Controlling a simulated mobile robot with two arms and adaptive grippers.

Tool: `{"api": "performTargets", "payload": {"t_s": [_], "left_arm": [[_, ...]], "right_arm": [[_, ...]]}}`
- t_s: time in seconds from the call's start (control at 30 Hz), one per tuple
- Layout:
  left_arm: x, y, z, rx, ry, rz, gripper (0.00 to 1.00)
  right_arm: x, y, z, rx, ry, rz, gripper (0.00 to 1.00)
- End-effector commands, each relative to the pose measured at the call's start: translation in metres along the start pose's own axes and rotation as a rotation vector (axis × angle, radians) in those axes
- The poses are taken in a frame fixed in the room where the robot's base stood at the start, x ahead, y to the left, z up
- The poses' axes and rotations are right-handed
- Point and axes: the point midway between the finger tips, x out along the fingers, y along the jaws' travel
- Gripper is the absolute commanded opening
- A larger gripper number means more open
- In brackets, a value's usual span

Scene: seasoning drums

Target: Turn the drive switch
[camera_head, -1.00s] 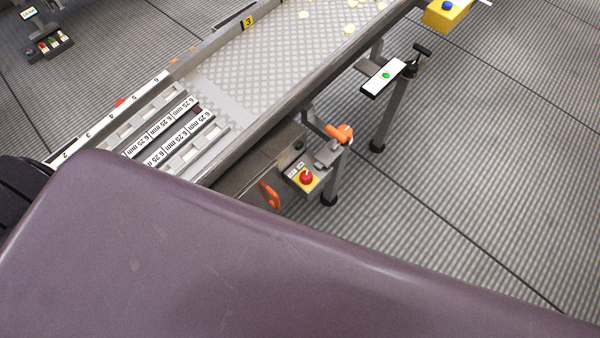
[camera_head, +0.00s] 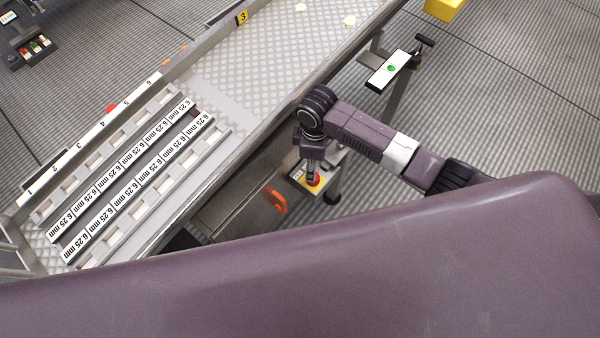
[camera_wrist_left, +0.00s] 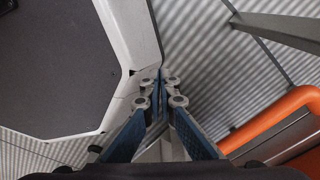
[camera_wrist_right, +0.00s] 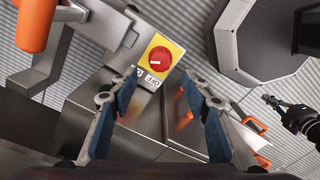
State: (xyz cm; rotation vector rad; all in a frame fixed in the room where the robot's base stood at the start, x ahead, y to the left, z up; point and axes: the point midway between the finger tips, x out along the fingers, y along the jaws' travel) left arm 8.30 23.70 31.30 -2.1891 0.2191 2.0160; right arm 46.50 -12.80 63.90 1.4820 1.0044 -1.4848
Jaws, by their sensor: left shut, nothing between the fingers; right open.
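The drive switch (camera_wrist_right: 159,61) is a round red knob with a pale mark, on a yellow plate on a grey box. In the head view the red knob (camera_head: 314,181) is partly covered by my right gripper (camera_head: 309,167), which is just over it. In the right wrist view my right gripper (camera_wrist_right: 150,90) is open and empty, with the knob beyond its fingertips, apart from them. White labels (camera_wrist_right: 153,79) lie beside the knob; one seems to read OFF. My left gripper (camera_wrist_left: 160,76) is shut and empty in the left wrist view and out of the head view.
An orange handle (camera_head: 275,201) is on the conveyor frame (camera_head: 235,205) left of the switch; a large orange bar (camera_wrist_left: 280,118) shows beside my left gripper. Another orange part (camera_wrist_right: 36,24) is left of the switch. A panel with a green button (camera_head: 391,69) stands behind my right arm.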

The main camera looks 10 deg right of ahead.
Motion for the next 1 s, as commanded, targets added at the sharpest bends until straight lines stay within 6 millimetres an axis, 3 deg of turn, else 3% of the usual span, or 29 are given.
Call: {"api": "performTargets", "payload": {"t_s": [0.2, 0.4, 0.8, 1.0], "left_arm": [[0.005, 0.000, -0.009, 0.000, 0.013, 0.000, 0.00], [0.008, 0.000, -0.011, 0.000, 0.016, 0.000, 0.00], [0.009, 0.001, -0.009, 0.000, 0.013, 0.001, 0.00], [0.009, 0.001, -0.007, 0.000, 0.011, 0.001, 0.00]], "right_arm": [[0.038, -0.002, 0.001, 0.003, -0.002, -0.003, 0.44], [0.063, -0.001, 0.000, 0.004, -0.001, -0.001, 0.44], [0.071, 0.000, 0.000, 0.004, 0.001, 0.001, 0.44], [0.071, 0.000, 0.000, 0.004, 0.001, 0.001, 0.22]]}}
